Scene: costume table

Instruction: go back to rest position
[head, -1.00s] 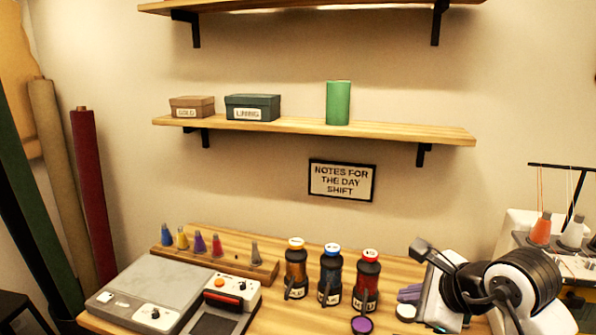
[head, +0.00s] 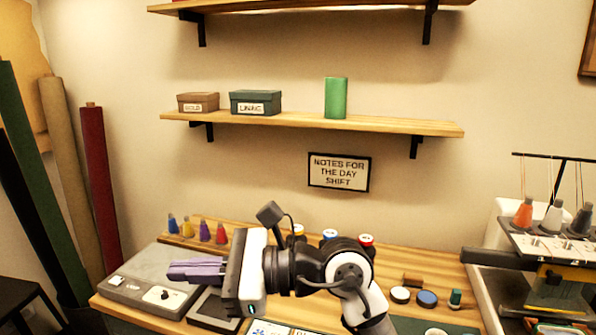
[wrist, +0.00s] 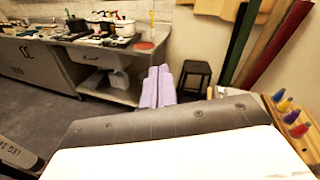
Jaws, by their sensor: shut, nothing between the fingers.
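My gripper (head: 197,271) is raised in front of the wooden table (head: 400,268), with its purple fingers pointing left. The fingers are pressed together with nothing between them. In the head view they overlap the grey device (head: 140,285) at the table's left end. In the wrist view the shut fingers (wrist: 158,88) point out across the room, away from the table.
Coloured cones (head: 203,230) stand on a rack at the back left. Small round lids (head: 427,298) lie to the right of my arm. A thread machine (head: 550,235) stands at the right. Fabric rolls (head: 100,185) lean at the left. A stool (wrist: 195,75) stands beyond the fingers.

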